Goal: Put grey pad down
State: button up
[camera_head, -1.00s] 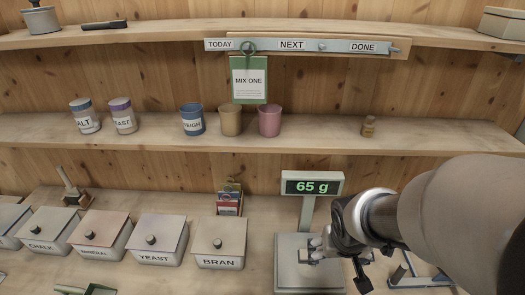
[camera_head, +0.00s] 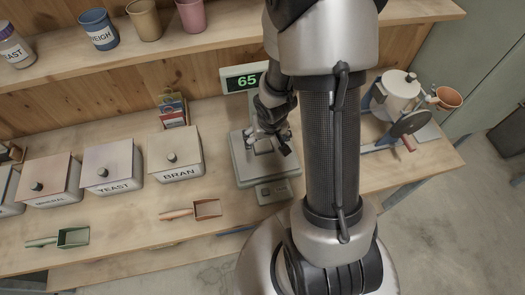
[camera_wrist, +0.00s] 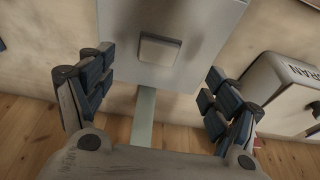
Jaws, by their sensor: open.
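The grey pad (camera_wrist: 160,50) is a small square block. In the wrist view it appears to lie flat on the light grey plate of the scale (camera_wrist: 188,20), near the plate's edge. My gripper (camera_wrist: 158,75) is open, with its dark padded fingers spread to either side of the pad and clear of it. In the head view my gripper (camera_head: 268,147) is low over the scale plate (camera_head: 247,172), and the pad is hard to make out between the fingers. The scale display (camera_head: 245,80) shows 65, with its right end hidden by my arm.
A BRAN box (camera_head: 176,156) stands left of the scale, with YEAST (camera_head: 113,170) and MINERAL boxes farther left. An orange scoop (camera_head: 195,210) and a green scoop (camera_head: 62,238) lie in front. A hand-cranked machine (camera_head: 402,110) stands right. Cups line the shelf above.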

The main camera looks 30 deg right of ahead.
aim_at(263, 146)
jog(key=b+x, duration=0.2)
jog(key=x, duration=0.2)
jog(key=shift+w+d+b+x, duration=0.15)
jog(key=shift+b+x, duration=0.4)
jog(key=shift+x, duration=0.4)
jog(key=shift+w+b+x, duration=0.2)
jog(key=shift+b+x, duration=0.4)
jog(key=shift+x, duration=0.35)
jog(key=shift+w+d+b+x, duration=0.15)
jog(key=shift+b+x, duration=0.4)
jog(key=shift+x, duration=0.4)
jog(key=shift+a+r, duration=0.1)
jog(key=shift+r, duration=0.1)
jog(key=shift+c, duration=0.6)
jog(key=c, duration=1)
jog(key=shift+r, duration=0.2)
notch_tip(263, 146, up, 20)
jog(key=p, duration=2)
jog(key=shift+f, duration=0.1)
jog(key=shift+f, duration=0.1)
